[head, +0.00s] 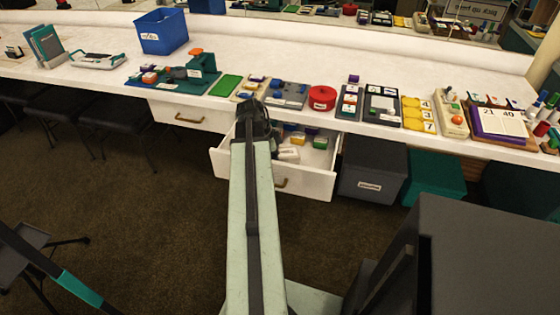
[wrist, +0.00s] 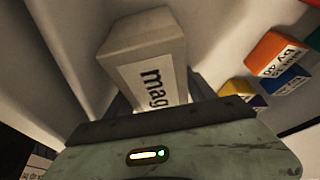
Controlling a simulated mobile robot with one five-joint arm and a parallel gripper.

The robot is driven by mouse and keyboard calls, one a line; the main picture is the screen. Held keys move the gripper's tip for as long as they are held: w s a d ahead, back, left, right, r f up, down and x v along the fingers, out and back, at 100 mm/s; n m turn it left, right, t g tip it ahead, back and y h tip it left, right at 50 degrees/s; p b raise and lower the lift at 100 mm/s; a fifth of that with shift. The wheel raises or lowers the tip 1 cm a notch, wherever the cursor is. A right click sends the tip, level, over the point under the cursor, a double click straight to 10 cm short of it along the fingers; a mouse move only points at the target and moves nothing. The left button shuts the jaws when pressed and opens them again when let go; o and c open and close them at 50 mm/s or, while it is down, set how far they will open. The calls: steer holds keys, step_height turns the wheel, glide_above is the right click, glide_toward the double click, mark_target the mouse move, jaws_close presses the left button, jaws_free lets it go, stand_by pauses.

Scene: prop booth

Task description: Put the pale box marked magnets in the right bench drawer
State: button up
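The pale box marked "mag…" (wrist: 145,55) is close in front of my gripper (wrist: 160,105) in the wrist view, the rest of its word hidden by the gripper body. Dark finger parts show on both sides of its near end; whether they press on it is unclear. The right bench drawer (head: 232,170) is pulled open, and my arm reaches over its left part. In the head view my fingertips are hidden behind the arm. A pale block (head: 288,154) shows in the drawer right of my arm; I cannot tell if it is the same box.
An orange box (wrist: 275,55) and other coloured boxes lie to the right in the drawer. The left drawer (head: 190,116) is shut. A grey bin (head: 372,170) and a teal bin (head: 434,177) stand right of the open drawer. The benchtop above holds many props.

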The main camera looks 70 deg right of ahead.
steer(key=shift+r, duration=0.15)
steer(key=shift+r+p, duration=0.3)
steer(key=shift+p, duration=0.15)
steer(key=p+v, duration=1)
steer(key=v, duration=0.1)
steer(key=shift+w+r+p, duration=0.15)
steer(key=shift+r+p, duration=0.2)
steer(key=shift+p, duration=0.05)
steer(key=shift+a+f, duration=0.1)
steer(key=shift+f, duration=0.05)
